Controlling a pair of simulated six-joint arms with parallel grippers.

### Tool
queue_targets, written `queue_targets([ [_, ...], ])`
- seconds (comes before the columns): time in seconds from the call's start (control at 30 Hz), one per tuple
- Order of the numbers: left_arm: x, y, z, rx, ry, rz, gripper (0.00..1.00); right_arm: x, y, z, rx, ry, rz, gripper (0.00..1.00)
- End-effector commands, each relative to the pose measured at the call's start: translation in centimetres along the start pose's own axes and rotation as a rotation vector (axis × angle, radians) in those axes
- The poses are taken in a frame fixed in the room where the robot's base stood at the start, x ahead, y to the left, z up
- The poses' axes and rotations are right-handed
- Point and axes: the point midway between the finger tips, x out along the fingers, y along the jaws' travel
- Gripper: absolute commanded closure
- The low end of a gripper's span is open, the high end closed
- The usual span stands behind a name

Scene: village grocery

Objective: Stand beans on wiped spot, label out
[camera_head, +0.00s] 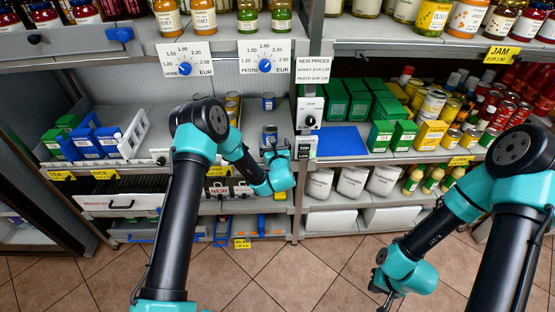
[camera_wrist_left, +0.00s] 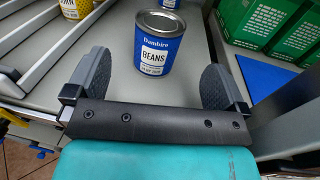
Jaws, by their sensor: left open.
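A blue beans can (camera_wrist_left: 159,50) stands upright on the grey shelf in the left wrist view, its white BEANS label facing that camera. It also shows in the head view (camera_head: 270,132). My left gripper (camera_wrist_left: 158,88) is open, its two fingers just short of the can on either side, apart from it. In the head view my left gripper (camera_head: 275,150) is at the shelf's front edge. A second blue can (camera_head: 268,101) stands behind. My right gripper (camera_head: 381,296) hangs low over the floor; its fingers are too small to judge. I cannot make out which patch is the wiped spot.
A flat blue mat or cloth (camera_head: 341,140) lies on the right-hand shelf, in front of green boxes (camera_head: 335,100). A shelf post with a dial box (camera_head: 310,112) stands right of the beans. Yellow cans (camera_head: 232,105) and a white rack (camera_head: 132,135) are to the left.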

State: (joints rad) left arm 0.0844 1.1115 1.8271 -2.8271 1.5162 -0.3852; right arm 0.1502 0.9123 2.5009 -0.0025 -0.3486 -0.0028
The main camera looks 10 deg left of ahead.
Motion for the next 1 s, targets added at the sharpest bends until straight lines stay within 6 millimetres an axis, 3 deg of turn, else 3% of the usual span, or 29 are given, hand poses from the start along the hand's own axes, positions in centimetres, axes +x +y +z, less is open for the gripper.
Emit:
queue_targets([
  [0.2, -4.3, -0.1, -0.1, 0.001, 0.003, -0.002, 0.00, 0.0, 0.0, 0.0, 0.000, 0.000, 0.000, 1.00],
  [0.4, -7.2, 0.0, 0.0, 0.000, 0.001, 0.000, 0.00, 0.0, 0.0, 0.0, 0.000, 0.000, 0.000, 1.00],
  [0.6, -8.1, 0.0, 0.0, 0.000, -0.001, 0.001, 0.00, 0.0, 0.0, 0.0, 0.000, 0.000, 0.000, 1.00],
  [1.0, -8.1, 0.0, 0.0, 0.000, 0.000, 0.001, 0.00, 0.0, 0.0, 0.0, 0.000, 0.000, 0.000, 1.00],
])
